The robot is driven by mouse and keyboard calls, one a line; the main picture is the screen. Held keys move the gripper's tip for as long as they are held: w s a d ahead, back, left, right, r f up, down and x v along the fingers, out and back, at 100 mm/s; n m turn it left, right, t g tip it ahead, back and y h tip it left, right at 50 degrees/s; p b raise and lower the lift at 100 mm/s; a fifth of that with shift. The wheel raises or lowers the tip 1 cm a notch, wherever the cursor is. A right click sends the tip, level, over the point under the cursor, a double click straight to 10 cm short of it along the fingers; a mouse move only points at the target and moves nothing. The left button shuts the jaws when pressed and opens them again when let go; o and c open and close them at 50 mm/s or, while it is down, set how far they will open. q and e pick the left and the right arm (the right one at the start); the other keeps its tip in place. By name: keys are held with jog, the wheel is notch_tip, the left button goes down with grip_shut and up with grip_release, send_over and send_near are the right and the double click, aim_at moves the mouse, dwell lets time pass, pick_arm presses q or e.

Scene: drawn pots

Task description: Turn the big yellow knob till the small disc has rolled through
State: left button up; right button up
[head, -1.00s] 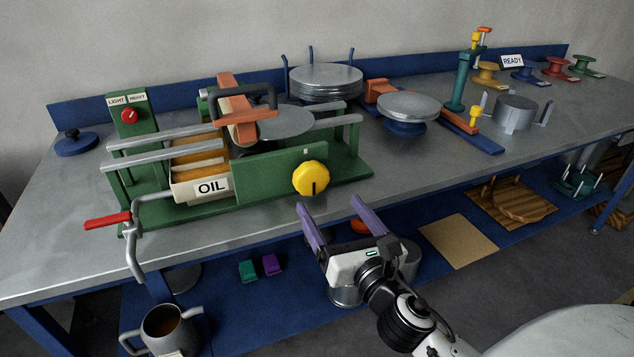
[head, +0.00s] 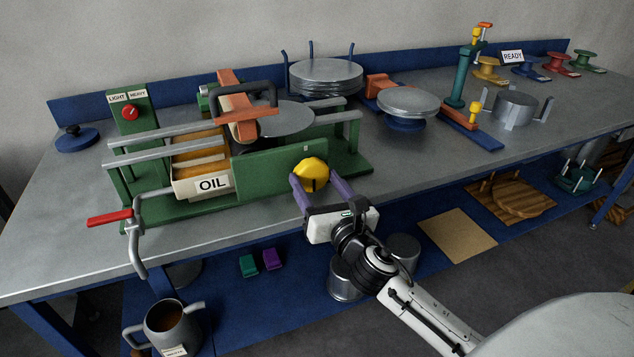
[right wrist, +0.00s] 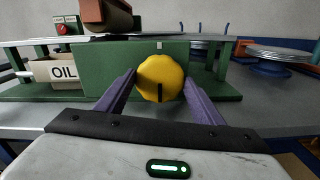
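The big yellow knob (head: 314,172) sits on the front green panel of the green machine (head: 270,172); its dark mark points down. It also shows in the right wrist view (right wrist: 161,78). My right gripper (head: 314,184) has its purple fingers on either side of the knob, close against it, and appears shut on it. A grey disc (head: 287,119) lies in the machine behind the panel, partly hidden by the panel and an orange-and-black handled part (head: 243,108). I cannot tell whether it is the small disc. My left gripper is not in view.
A box marked OIL (head: 205,184) and a red-handled crank (head: 110,217) are left of the knob. Stacked grey discs (head: 325,76) stand behind; another disc (head: 408,101) rests on a blue stand. The table front right of the machine is clear.

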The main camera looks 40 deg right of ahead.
jog(key=c, duration=0.5)
jog(key=shift+o, duration=0.2)
